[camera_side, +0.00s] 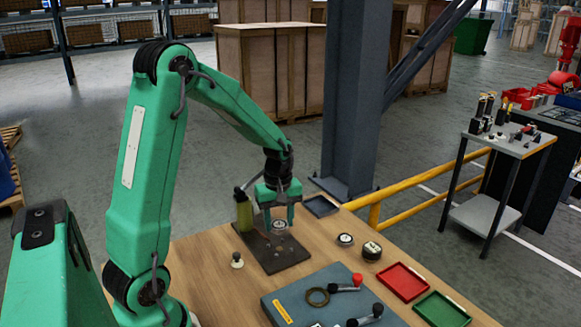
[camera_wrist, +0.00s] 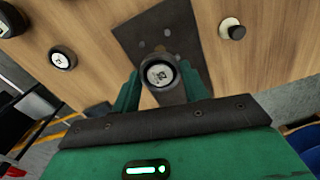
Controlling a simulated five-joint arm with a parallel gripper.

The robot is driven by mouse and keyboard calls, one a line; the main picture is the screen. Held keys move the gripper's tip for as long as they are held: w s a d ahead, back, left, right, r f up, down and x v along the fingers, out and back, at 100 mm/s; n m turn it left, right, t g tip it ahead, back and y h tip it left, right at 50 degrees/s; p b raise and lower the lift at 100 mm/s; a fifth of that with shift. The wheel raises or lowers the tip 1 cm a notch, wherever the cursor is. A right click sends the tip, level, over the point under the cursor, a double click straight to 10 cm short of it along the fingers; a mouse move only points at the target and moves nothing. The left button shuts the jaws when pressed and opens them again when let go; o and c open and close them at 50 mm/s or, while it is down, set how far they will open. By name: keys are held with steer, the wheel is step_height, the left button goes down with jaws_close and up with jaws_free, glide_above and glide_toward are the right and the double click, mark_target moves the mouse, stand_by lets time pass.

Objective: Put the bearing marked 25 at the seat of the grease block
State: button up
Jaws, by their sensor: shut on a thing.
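My gripper (camera_side: 279,219) is shut on a round bearing (camera_side: 279,227) with a dark rim and a pale face. The bearing shows between the two green fingers in the wrist view (camera_wrist: 160,73); the mark on its face is too small to read surely. It is over a dark plate (camera_side: 283,258), which seems to be the grease block; a gap beneath it cannot be judged. Several round spots show on the plate in the wrist view (camera_wrist: 150,28).
A green bottle (camera_side: 243,211) stands at the plate's back left. Bare wood separates plate and bearings.

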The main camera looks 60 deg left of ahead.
mark_target(280, 249)
steer(key=shift+f, duration=3.1)
steer(key=shift+f, duration=0.35)
steer(key=o, duration=1.1)
steer(key=shift+r, duration=0.1)
steer(key=shift+r, duration=3.4)
